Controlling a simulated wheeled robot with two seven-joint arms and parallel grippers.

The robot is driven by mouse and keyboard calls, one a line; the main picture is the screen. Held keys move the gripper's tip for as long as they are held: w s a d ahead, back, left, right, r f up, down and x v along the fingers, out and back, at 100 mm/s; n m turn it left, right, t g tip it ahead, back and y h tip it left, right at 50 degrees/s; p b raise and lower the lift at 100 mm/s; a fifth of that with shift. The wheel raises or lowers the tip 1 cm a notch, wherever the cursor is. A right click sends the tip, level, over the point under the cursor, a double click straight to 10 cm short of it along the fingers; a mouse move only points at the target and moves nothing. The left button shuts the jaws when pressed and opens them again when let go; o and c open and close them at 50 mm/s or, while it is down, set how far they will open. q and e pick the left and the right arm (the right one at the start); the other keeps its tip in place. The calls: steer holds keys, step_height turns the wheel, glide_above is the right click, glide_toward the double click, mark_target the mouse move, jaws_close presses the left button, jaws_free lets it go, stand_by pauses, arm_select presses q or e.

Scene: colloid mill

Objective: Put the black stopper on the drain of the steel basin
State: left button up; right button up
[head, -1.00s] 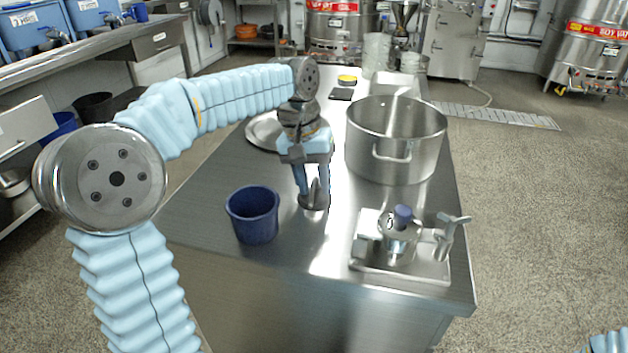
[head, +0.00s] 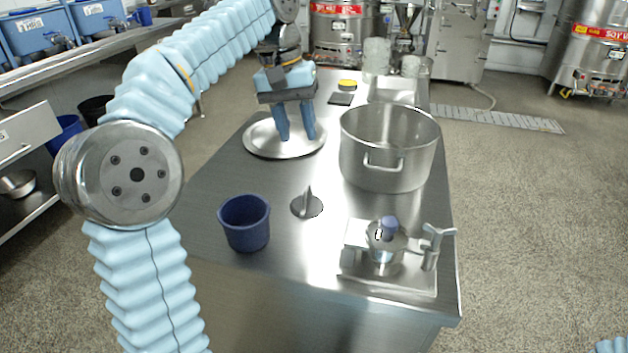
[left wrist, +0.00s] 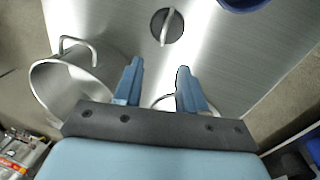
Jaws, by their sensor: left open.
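The black stopper (head: 306,207) is a flat dark disc with an upright metal handle, on the steel worktop right of the blue cup. It also shows in the left wrist view (left wrist: 160,30), at top centre. My left gripper (head: 297,138) is open and empty, apart from the stopper and farther back, over a shallow round steel dish (head: 258,146). Its fingers (left wrist: 158,66) show spread in the left wrist view. I cannot tell whether this dish is the steel basin. No drain shows clearly; whether one lies under the stopper is hidden. My right gripper is out of view.
A large steel pot (head: 388,165) stands right of my left gripper. The blue cup (head: 246,224) and a steel fixture (head: 388,255) stand near the front. A dark pad (head: 341,99) and yellow-topped item (head: 347,85) lie behind. Worktop around the stopper is clear.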

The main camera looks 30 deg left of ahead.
arm_select(q)
steer(key=b, duration=0.2)
glide_above(306, 188)
steer(key=a, duration=0.1)
steer(key=f, duration=0.7)
steer(key=shift+w+a+f, duration=0.15)
steer(key=shift+w+f, duration=0.15)
steer(key=shift+f, duration=0.05)
steer(key=f, duration=0.4)
steer(key=d+f+b, duration=0.1)
steer(key=f, duration=0.1)
steer(key=shift+r, duration=0.1)
steer(key=shift+c, duration=0.2)
jaws_close()
